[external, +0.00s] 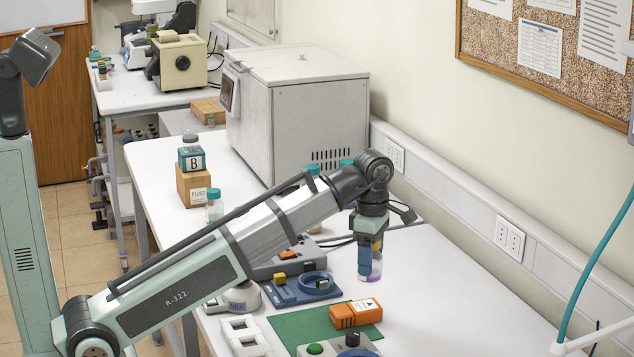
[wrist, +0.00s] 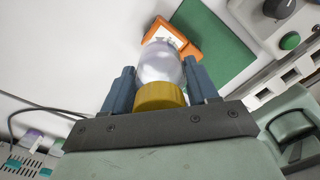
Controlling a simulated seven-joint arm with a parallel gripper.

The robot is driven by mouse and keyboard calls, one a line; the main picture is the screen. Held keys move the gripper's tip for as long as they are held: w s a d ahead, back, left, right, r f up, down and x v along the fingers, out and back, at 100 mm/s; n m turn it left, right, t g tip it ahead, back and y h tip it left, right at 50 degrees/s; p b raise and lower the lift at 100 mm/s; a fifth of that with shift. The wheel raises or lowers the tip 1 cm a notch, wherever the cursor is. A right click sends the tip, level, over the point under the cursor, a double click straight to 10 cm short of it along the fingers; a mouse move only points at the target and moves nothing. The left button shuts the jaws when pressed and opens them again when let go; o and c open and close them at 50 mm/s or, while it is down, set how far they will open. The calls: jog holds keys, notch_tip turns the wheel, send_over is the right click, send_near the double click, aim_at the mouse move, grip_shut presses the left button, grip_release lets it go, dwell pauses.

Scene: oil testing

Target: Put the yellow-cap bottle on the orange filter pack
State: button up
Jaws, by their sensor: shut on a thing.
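My gripper (external: 370,252) is shut on the yellow-cap bottle, a small clear bottle (external: 370,268) with a purplish bottom. In the wrist view the bottle's yellow cap (wrist: 160,96) is nearest the palm and its clear body (wrist: 162,66) points away between the blue fingers. The bottle hangs roughly upright in the external view. The orange filter pack (external: 345,315) lies on the green mat, lower in the picture than the bottle. In the wrist view the pack (wrist: 188,50) shows just past the bottle's end, partly hidden by it. The gap below the bottle is hard to judge.
The green mat (external: 300,328) lies under the pack. A control box with a green button (external: 315,349) and dark knob stands in front. A blue fixture (external: 285,291) is left of the mat. A teal-capped bottle (external: 214,203) stands farther back. The table right of the pack is clear.

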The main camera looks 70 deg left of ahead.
aim_at(369, 281)
jog(key=shift+f, duration=3)
jog(key=shift+f, duration=0.1)
jog(key=o, duration=1.2)
jog(key=shift+r, duration=3.85)
